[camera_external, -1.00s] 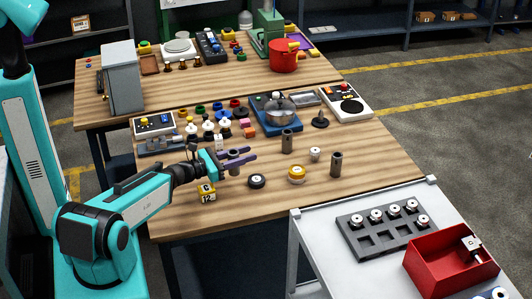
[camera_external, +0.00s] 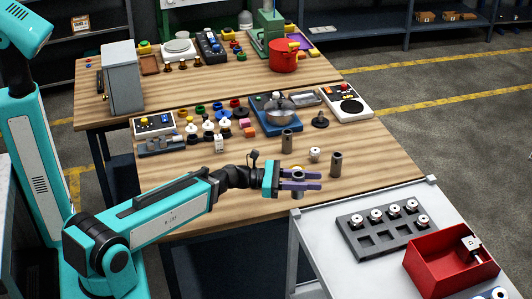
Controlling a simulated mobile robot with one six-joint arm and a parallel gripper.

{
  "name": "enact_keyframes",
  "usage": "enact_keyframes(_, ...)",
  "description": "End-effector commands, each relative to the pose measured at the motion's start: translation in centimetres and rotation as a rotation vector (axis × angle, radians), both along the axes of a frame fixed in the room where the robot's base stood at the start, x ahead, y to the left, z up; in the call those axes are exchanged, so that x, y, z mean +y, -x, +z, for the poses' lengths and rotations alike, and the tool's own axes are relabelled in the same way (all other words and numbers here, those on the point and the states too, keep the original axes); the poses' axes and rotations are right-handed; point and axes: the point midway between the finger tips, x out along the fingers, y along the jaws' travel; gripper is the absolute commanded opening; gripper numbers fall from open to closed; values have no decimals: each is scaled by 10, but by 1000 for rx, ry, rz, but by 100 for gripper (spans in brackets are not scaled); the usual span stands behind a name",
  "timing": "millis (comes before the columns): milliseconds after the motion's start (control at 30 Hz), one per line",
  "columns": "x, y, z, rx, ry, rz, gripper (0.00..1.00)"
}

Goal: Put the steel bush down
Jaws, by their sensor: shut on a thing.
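My gripper (camera_external: 300,180) is shut on the steel bush (camera_external: 298,192), a small grey cylinder seen between the purple fingers. The gripper is over the front right part of the wooden bench (camera_external: 375,150), close to its front edge. The fingers partly cover the bush, so I cannot tell its exact height. Two darker grey cylinders stand upright on the bench, one (camera_external: 287,141) behind the gripper and one (camera_external: 336,164) to its right.
A small white piece (camera_external: 315,155) stands between the two cylinders. A grey side table (camera_external: 315,222) at the front right bears a dark slotted tray (camera_external: 361,239) with several white-and-metal parts and empty pockets, and a red bin (camera_external: 430,275). Free wood lies right of the cylinders.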

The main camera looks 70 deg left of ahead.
Motion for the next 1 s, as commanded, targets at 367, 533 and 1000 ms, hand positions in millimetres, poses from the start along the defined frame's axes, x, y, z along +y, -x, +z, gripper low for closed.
enact_keyframes(367,-97,-31,12,-3,1,-160,0)
enact_keyframes(533,-135,-39,17,-2,0,-219,0)
enact_keyframes(1000,-168,-43,18,-2,2,-267,0)
